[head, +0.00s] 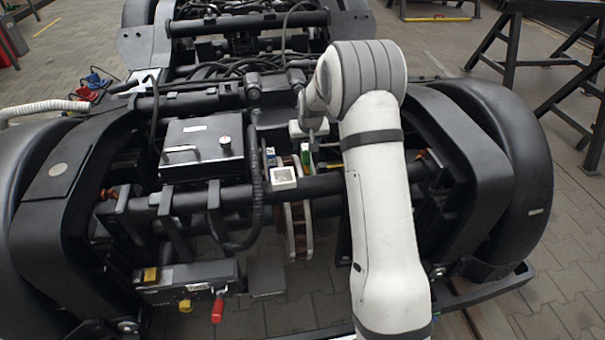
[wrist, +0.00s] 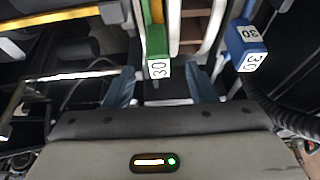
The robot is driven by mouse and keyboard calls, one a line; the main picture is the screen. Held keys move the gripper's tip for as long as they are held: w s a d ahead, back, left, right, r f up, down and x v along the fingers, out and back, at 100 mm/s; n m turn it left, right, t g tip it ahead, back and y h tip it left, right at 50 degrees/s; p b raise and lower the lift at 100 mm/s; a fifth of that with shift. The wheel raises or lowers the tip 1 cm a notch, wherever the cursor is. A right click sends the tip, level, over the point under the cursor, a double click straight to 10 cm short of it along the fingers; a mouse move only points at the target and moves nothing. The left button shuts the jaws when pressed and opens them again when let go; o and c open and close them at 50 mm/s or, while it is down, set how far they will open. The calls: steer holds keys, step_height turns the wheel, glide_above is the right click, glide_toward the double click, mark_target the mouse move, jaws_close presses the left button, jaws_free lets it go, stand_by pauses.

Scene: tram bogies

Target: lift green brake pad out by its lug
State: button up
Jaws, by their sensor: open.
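The green brake pad (wrist: 155,42) shows in the wrist view with its end, marked 30, facing the camera. It sits upright beside the brake disc (wrist: 191,22). In the head view the green pad (head: 305,154) is small and partly covered. My gripper (wrist: 161,84) is open, with one finger on each side of the green pad's marked end. I cannot tell if the fingers touch it. In the head view my gripper (head: 311,143) hangs over the bogie, just above the green pad.
A blue pad (wrist: 245,42), also marked 30, stands right of the green one. A black hose (wrist: 285,118) runs at the right. In the head view a white block (head: 283,178), a black box with a handle (head: 203,145) and a cross tube (head: 325,184) crowd the area.

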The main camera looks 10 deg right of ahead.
mark_target(307, 147)
steer(key=x, duration=0.2)
steer(key=b+x, duration=0.1)
steer(key=x, duration=0.1)
steer(key=b+x, duration=0.1)
steer(key=x, duration=0.2)
steer(key=shift+w+d, duration=0.2)
steer(key=shift+d, duration=0.1)
steer(key=shift+c, duration=0.3)
jaws_close()
